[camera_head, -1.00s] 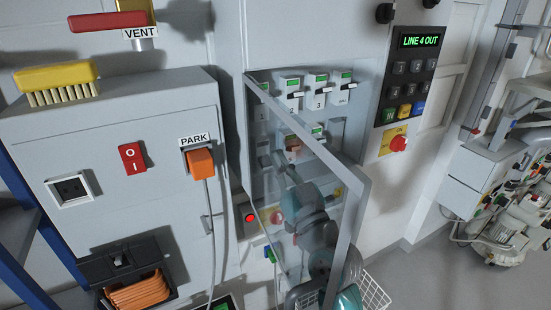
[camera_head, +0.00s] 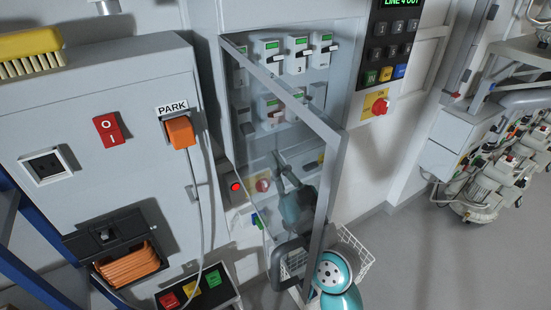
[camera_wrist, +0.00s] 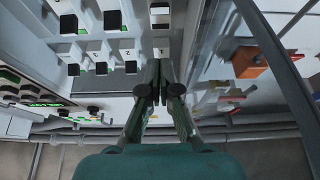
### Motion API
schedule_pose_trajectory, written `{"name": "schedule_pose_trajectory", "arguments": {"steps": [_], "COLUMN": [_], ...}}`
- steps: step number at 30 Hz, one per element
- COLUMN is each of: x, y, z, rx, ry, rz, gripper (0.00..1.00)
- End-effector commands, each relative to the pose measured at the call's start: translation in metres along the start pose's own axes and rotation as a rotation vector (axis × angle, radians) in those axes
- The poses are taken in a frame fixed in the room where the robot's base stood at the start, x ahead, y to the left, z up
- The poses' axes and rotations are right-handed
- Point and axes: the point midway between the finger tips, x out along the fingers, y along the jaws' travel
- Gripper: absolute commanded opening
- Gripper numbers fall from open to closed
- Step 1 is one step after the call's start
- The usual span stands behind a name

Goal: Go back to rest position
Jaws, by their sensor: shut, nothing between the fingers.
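My gripper (camera_head: 281,158) shows through the clear door in the head view, in front of the open cabinet and below its switches. The wrist view shows its two dark fingers (camera_wrist: 160,92) together with nothing held. The teal wrist (camera_head: 297,205) is behind the door pane, and more of my arm curves around the door's lower end. In the wrist view the fingers point toward the white switch modules (camera_wrist: 95,45), apparently without touching them. The grey-framed door (camera_head: 327,200) stands open.
An orange plug (camera_head: 180,131) with a grey cable sits under the PARK label on the left cabinet. A red knob (camera_head: 380,106) is on the right panel. A white wire basket (camera_head: 355,250) is low behind my arm. Open floor (camera_head: 400,265) lies to the right.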

Motion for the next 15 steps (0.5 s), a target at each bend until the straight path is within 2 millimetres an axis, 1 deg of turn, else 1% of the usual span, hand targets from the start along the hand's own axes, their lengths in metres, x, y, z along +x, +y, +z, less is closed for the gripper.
{"name": "schedule_pose_trajectory", "arguments": {"steps": [5, 8, 11, 14, 15], "x": [-0.001, -0.011, -0.035, -0.071, -0.086], "y": [0.0, 0.003, 0.009, 0.016, 0.019], "z": [0.001, 0.01, 0.028, 0.052, 0.06], "rx": [0.0, 0.004, 0.009, 0.014, 0.017], "ry": [-0.002, -0.019, -0.053, -0.1, -0.119], "rz": [0.002, 0.019, 0.058, 0.113, 0.137], "gripper": [0.0, 0.0, 0.0, 0.0, 0.0]}}
